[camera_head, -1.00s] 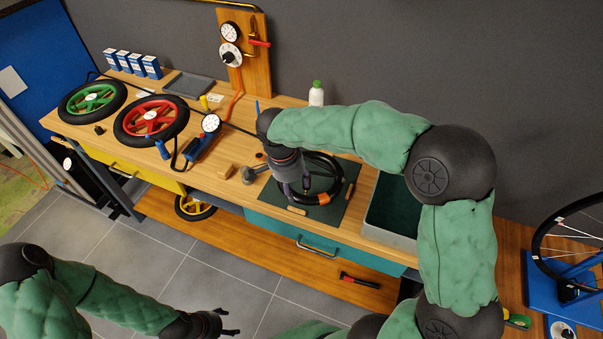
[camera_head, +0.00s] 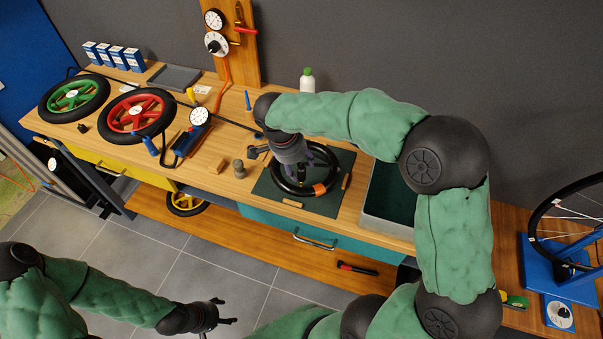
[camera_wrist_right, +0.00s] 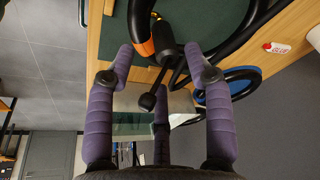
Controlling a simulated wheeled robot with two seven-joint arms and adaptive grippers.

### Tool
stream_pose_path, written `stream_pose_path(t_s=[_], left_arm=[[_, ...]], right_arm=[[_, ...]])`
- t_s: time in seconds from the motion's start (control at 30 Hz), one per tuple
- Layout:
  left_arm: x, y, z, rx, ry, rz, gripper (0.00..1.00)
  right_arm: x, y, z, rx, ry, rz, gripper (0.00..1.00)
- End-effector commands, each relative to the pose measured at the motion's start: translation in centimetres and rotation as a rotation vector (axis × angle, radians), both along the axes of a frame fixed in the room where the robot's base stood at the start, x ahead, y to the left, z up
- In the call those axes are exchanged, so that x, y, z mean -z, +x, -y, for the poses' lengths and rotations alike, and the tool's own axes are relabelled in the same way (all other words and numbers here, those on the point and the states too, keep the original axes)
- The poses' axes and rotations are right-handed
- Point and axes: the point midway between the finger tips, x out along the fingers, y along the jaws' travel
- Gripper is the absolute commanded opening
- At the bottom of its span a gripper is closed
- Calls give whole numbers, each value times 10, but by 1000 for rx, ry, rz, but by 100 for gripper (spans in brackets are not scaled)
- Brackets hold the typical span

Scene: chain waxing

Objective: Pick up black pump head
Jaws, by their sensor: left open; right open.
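My right gripper (camera_head: 291,178) is open above the green mat (camera_head: 325,205) on the workbench, over the left part of a black inner tube (camera_head: 330,166). In the right wrist view its purple fingers (camera_wrist_right: 162,64) stand apart around a dark hammer-like piece with a thick cylinder (camera_wrist_right: 163,38) and a thin knobbed stem. This looks like the black pump head. I cannot tell whether any finger touches it. In the head view it is mostly hidden by the gripper. My left gripper (camera_head: 222,312) is open and empty over the floor, away from the bench.
A grey cylinder (camera_head: 239,169) and a wooden block (camera_head: 214,165) stand left of the mat. A grey bin (camera_head: 388,228) is to the right. A red wheel (camera_head: 137,113), a green wheel (camera_head: 75,98) and a gauge (camera_head: 199,116) lie further left. A white bottle (camera_head: 307,80) stands behind.

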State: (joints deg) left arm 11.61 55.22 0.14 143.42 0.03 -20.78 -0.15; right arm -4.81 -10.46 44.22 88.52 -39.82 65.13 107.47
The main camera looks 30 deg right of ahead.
Motion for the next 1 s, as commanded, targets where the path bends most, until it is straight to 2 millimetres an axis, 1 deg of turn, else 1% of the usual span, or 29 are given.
stream_pose_path(t_s=[0.2, 0.3, 0.4, 0.57, 0.67, 0.7, 0.77, 1.0], left_arm=[[8, 0, 0, 0, 0, 0, 64], [11, 0, 0, 0, 0, 0, 64], [11, 0, 0, 0, 0, 0, 64], [10, 0, 0, 0, 0, 0, 64], [10, 0, 0, 0, 0, 0, 64], [10, 0, 0, 0, 0, 0, 64], [10, 0, 0, 0, 0, 0, 64], [10, 0, 0, 0, 0, 0, 64]], right_arm=[[30, 7, 11, 1, 1, -4, 53], [41, 7, 14, 0, 0, -3, 53], [44, 8, 15, -1, 1, -1, 53], [43, 8, 15, -1, 1, 0, 53], [43, 8, 15, -1, 1, 0, 27], [43, 8, 15, -1, 1, 0, 16], [43, 8, 15, -1, 1, 0, 0], [42, 8, 15, -1, 0, 1, 0]])
